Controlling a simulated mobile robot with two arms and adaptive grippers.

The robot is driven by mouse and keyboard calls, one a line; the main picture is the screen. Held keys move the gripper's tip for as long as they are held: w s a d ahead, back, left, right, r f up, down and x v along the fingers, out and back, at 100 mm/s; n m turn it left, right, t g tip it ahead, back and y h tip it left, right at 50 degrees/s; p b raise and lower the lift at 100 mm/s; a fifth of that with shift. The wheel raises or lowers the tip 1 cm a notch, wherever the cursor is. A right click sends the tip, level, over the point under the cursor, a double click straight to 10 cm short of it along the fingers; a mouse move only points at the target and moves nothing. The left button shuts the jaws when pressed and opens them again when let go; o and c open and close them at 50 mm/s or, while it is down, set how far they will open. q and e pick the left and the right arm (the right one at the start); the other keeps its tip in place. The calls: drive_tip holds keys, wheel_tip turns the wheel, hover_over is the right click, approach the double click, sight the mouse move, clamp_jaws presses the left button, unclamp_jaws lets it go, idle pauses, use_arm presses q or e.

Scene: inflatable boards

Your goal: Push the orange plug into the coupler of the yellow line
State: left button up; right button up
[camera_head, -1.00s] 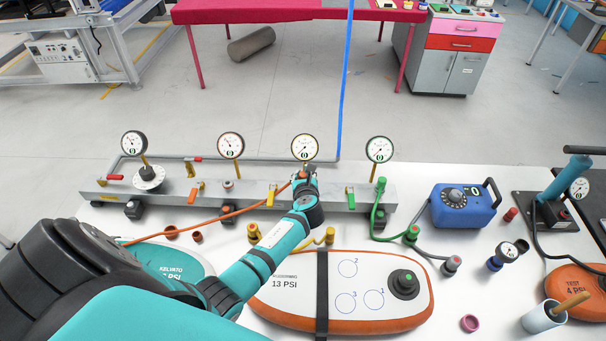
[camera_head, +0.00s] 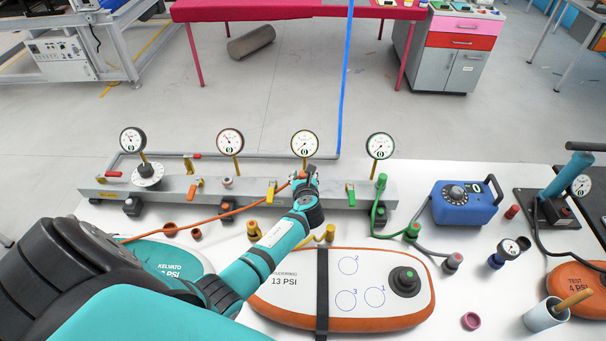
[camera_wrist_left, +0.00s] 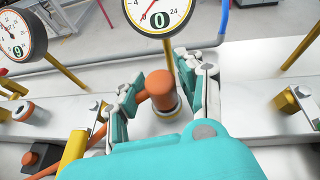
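The orange plug (camera_head: 301,175) is an elbow fitting on an orange hose (camera_head: 240,211). In the left wrist view the plug (camera_wrist_left: 161,87) stands upright at the mouth of a coupler (camera_wrist_left: 171,109) with a brass ring, on the grey manifold by the gauge with a yellow stem. How deep it sits is unclear. My left gripper (camera_head: 305,181) is over it; in the left wrist view its fingers (camera_wrist_left: 156,92) stand apart on both sides of the plug, with a narrow gap at right. The left finger hides the hose end. My right gripper is not in view.
The manifold (camera_head: 170,190) carries several gauges (camera_head: 305,144) and coloured valve handles. A green plug with hose (camera_head: 381,187) stands to the right. An orange-edged board (camera_head: 400,322), a blue box (camera_head: 465,207) and loose caps lie on the white table.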

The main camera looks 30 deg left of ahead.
use_arm(q)
drive_tip(key=shift+o, duration=0.6)
drive_tip(key=v, duration=1.2)
